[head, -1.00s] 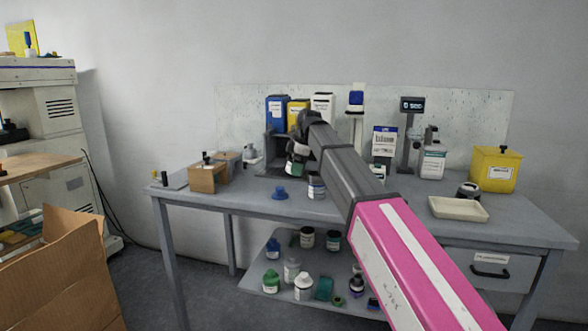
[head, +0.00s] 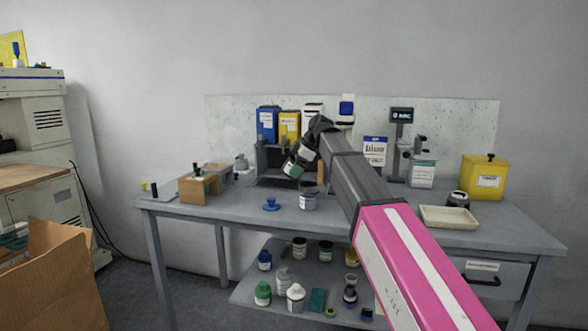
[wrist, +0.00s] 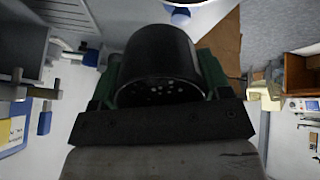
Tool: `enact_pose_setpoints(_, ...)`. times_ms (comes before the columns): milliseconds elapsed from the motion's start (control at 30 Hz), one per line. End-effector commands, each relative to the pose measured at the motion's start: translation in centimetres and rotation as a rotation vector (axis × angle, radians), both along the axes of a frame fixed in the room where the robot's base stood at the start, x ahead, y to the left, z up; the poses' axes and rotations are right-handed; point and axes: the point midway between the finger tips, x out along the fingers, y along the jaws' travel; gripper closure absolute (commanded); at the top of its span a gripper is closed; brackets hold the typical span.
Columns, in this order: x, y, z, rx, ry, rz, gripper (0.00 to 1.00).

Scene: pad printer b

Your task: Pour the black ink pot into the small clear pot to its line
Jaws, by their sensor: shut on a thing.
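My gripper (head: 304,153) is shut on a black pot (head: 293,165), which has a pale label and a green patch at its lower end. The pot is tilted and held above the bench. In the wrist view the black pot (wrist: 160,62) sits between the two green fingers of my gripper (wrist: 160,85). A small pot (head: 307,197) with a dark upper band and a pale label stands on the bench below and slightly right of the held pot. I cannot tell if it is the clear pot, and no fill line can be made out.
A blue lid-like piece (head: 271,205) lies on the bench to the left. A wooden stand (head: 199,187), a cream tray (head: 448,217) and a yellow bin (head: 485,177) are on the bench (head: 380,222). Several bottles stand on the lower shelf. A cardboard box (head: 62,280) is at front left.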

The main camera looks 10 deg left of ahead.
Motion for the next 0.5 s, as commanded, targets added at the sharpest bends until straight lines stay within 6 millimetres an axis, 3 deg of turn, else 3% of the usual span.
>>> enact_pose_setpoints(133, -0.14, -0.70, 0.42, 0.101, -0.003, -0.002, 0.63)
enact_pose_setpoints(500, -0.12, -0.75, 0.35, 0.129, -0.004, -0.001, 0.63)
